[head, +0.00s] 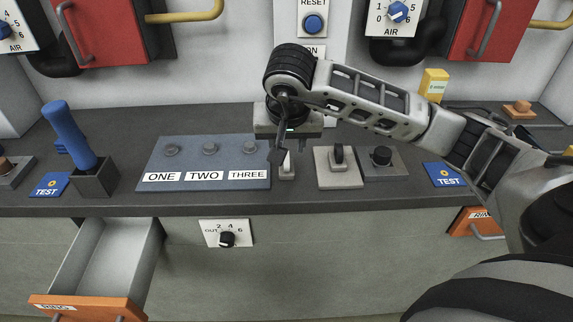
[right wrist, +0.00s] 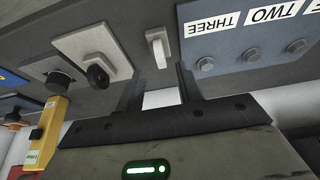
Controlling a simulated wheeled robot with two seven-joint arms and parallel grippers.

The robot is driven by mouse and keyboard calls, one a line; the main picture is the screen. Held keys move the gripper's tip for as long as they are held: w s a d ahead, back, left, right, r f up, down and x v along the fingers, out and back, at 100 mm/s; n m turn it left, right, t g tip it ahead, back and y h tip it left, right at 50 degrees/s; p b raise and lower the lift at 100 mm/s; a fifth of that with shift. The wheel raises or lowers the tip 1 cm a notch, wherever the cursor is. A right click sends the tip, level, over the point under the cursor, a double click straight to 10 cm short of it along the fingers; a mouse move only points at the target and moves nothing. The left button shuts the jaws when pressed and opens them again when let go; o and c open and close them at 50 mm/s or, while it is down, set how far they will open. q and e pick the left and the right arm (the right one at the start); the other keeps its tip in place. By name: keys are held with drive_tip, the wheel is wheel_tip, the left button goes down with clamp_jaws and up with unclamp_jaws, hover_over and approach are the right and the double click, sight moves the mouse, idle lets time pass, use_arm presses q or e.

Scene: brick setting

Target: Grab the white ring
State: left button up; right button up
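My right gripper (right wrist: 160,72) is open, with one dark finger to each side of the ring's line in the wrist view. Its fingertips look short of or close to the ring; I cannot tell whether they touch it. In the head view the gripper (head: 286,152) points down at the bench, and its hand hides the ring's upper part. My left gripper is not in view.
A blue panel (head: 208,184) labelled ONE, TWO, THREE lies left of the ring. A white plate (head: 337,178) with a dark wheel stands to its right, beside a black knob (head: 381,157). An open drawer (head: 88,306) with an orange front juts out at lower left.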

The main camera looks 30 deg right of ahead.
sight(286, 163)
drive_tip(key=shift+p+x, duration=0.5)
drive_tip(key=shift+x, duration=2.8)
drive_tip(key=shift+w+d+r, duration=0.1)
drive_tip(key=shift+w+r, duration=0.05)
drive_tip(key=shift+w, duration=0.05)
drive_tip(key=c, duration=0.6)
